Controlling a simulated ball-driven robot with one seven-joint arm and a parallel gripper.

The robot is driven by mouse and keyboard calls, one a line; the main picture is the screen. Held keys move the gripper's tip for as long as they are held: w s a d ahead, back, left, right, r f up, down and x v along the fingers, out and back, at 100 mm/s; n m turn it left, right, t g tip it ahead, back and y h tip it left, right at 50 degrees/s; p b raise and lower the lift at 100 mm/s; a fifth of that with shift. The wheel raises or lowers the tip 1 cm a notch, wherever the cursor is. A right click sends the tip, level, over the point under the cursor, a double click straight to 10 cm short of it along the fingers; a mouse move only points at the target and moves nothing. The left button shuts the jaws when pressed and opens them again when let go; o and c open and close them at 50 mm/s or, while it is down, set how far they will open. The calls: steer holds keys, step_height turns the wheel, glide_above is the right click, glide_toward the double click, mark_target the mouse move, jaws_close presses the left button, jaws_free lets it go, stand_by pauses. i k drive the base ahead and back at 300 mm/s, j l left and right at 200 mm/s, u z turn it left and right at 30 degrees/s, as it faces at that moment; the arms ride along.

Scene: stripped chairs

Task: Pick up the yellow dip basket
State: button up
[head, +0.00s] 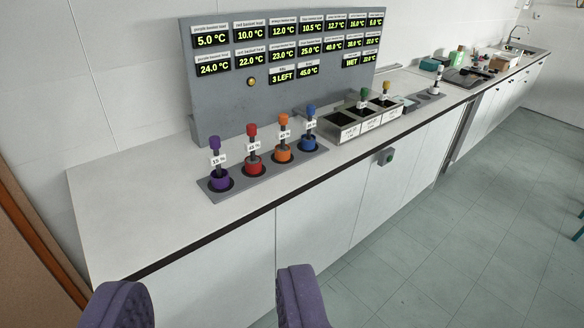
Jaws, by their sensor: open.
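The yellow dip basket (386,86) stands upright at the tanks toward the right of the counter, small in the picture. Its yellow knob shows above a dark and pale stem; its lower part is hidden in or behind the rightmost tank. The tanks (345,137) are a row of dark-topped bins with white labels on their fronts. The green basket (364,93) stands just left of the yellow one. My gripper (210,297) is open and empty at the lower left, in front of the counter and well away from the yellow basket.
Purple (220,180), red (252,165), orange (284,152) and blue (309,140) baskets stand in a grey rack (222,194). Behind is a display panel (230,112). A white-topped basket (438,77) stands farther right. The counter's left end (120,215) is clear; the tiled floor (450,230) is open.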

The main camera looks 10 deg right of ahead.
mark_target(386, 84)
steer(key=i+l+z, duration=0.2)
steer(key=i+z, duration=0.2)
steer(key=i, duration=0.2)
steer(key=i+z, duration=0.4)
steer(key=i, duration=0.15)
steer(key=i+j+z, duration=0.1)
steer(key=i+z, duration=0.3)
steer(key=i, duration=0.2)
steer(key=i+u, duration=0.2)
steer(key=i, duration=0.25)
steer(key=i+l+u, duration=0.15)
steer(key=i, duration=0.35)
steer(key=i+l+u, duration=0.2)
steer(key=i, duration=0.25)
steer(key=i+l+u, duration=0.15)
steer(key=i, duration=0.8)
